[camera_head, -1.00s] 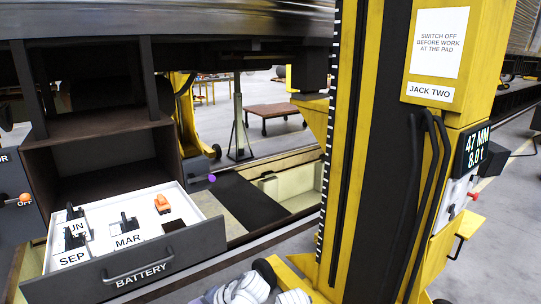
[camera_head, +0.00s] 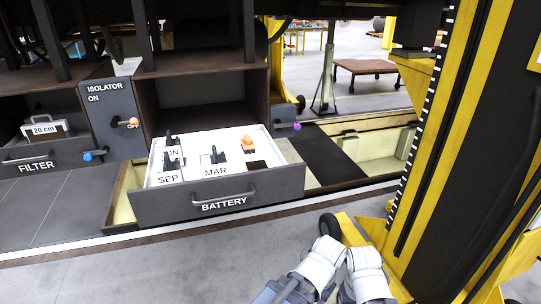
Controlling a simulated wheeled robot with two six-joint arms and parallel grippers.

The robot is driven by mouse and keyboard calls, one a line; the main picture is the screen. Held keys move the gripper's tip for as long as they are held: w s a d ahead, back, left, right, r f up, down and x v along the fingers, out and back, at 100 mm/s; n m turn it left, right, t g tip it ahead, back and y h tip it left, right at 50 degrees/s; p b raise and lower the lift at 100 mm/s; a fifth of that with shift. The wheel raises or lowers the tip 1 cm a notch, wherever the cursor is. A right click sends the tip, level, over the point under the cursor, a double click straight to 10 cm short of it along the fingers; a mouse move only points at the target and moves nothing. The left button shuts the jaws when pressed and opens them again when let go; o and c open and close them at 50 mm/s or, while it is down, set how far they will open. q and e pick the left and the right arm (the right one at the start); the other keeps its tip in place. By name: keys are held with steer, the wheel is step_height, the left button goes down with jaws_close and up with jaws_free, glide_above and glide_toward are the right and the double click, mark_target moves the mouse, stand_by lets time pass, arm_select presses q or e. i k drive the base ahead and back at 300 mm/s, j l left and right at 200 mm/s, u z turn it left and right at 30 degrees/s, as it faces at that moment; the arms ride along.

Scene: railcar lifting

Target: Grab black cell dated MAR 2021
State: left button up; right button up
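The open battery drawer (camera_head: 165,206) holds a white tray with several cells. A black cell (camera_head: 213,156) with a raised handle stands in the middle, behind the label MAR (camera_head: 215,171); no year is legible there. Other black cells stand at the left, one (camera_head: 170,160) by a label reading SEP and another (camera_head: 171,139) by a partly hidden label ending in N. An orange cell (camera_head: 248,144) stands at the back right. White and grey arm parts of mine show at the bottom, right of centre; neither gripper's fingers can be seen.
The filter drawer (camera_head: 38,160) and isolator panel (camera_head: 110,118) with an orange knob are at the left. The yellow jack column (camera_head: 450,130) blocks the right. Grey floor in front is clear.

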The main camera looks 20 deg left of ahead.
mark_target(215, 165)
steer(key=k+j, duration=0.1)
steer(key=j, duration=0.75)
steer(key=k+j+u, duration=0.15)
steer(key=j, duration=1.6)
steer(key=k+u, duration=0.05)
